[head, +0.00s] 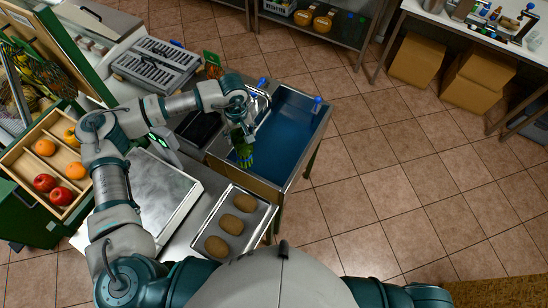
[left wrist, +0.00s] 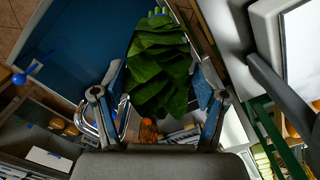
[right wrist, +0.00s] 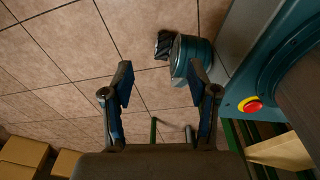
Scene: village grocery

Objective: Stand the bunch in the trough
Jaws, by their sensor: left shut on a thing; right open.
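The bunch (head: 243,151) is a bundle of dark green leaves with pale green ends. My left gripper (head: 241,127) is shut on it, and the bunch hangs over the left side of the trough (head: 293,132). The trough is a metal-rimmed basin with a blue inside. In the left wrist view the leaves (left wrist: 160,75) lie between the two fingers, and the blue trough (left wrist: 75,45) is beside them. Whether the bunch touches the trough cannot be told. My right gripper (right wrist: 160,78) is open and empty above the tiled floor; it is not seen in the head view.
A metal tray with several brown oval items (head: 230,224) is just in front of the trough. A wooden crate with apples and oranges (head: 68,148) is at the left.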

